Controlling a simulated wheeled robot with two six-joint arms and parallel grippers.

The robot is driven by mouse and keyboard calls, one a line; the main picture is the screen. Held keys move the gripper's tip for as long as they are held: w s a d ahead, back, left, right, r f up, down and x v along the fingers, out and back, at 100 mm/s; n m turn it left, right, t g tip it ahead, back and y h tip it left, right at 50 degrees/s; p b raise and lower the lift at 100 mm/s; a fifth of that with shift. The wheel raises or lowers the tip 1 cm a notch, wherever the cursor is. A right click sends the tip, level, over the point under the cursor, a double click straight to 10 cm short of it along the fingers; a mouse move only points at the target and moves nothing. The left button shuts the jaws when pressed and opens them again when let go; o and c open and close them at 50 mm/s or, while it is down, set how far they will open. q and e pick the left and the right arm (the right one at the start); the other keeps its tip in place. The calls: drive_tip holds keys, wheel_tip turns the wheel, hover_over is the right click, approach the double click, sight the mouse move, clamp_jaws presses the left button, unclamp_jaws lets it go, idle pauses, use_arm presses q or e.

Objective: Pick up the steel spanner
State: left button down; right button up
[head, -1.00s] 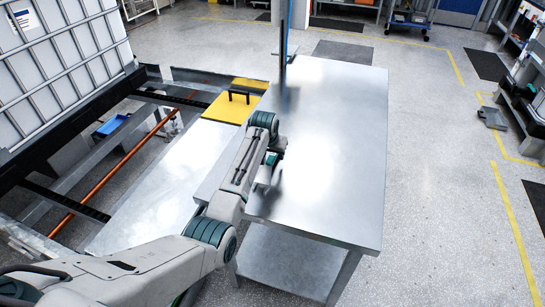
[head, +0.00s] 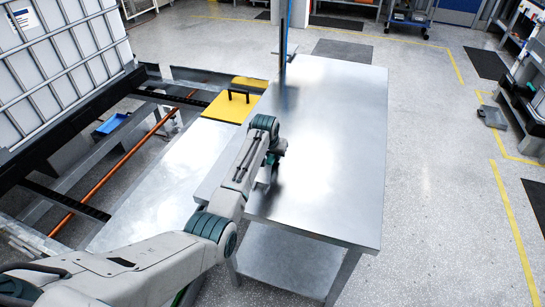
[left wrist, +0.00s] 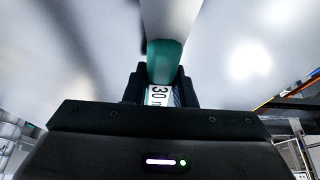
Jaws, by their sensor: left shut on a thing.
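My left gripper (head: 266,186) is low over the left edge of the steel table, mostly hidden behind my own wrist in the head view. The spanner cannot be made out in the head view. My right gripper is not in view.
The steel table (head: 335,150) looks bare to the right of my left arm. A dark upright post (head: 283,45) stands at its far left corner. A yellow panel with a black handle (head: 225,108) and a frame with an orange pipe (head: 110,165) lie left.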

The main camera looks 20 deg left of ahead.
use_arm(q)
drive_tip(key=shift+r, duration=0.1)
drive_tip(key=shift+r, duration=0.2)
wheel_tip(320, 180, up, 2)
drive_tip(key=shift+w+r+b, duration=0.1)
drive_tip(key=shift+r+b, duration=0.1)
drive_tip(key=shift+b, duration=0.75)
drive_tip(key=s+a+b, duration=0.1)
drive_tip(key=s+a, duration=0.1)
drive_tip(key=s, duration=0.2)
drive_tip(key=s+a+r+b, duration=0.1)
drive_tip(key=s+a, duration=0.2)
drive_tip(key=s, duration=0.1)
drive_tip(key=s+a+b, duration=0.1)
drive_tip(key=s+a, duration=0.2)
drive_tip(key=s, duration=0.1)
drive_tip(key=shift+s+a+r, duration=0.2)
drive_tip(key=shift+s+r, duration=0.15)
drive_tip(key=shift+s+a+r, duration=0.15)
drive_tip(key=shift+s+a, duration=0.1)
drive_tip(key=shift+s, duration=0.2)
drive_tip(key=c, duration=2)
unclamp_jaws()
clamp_jaws()
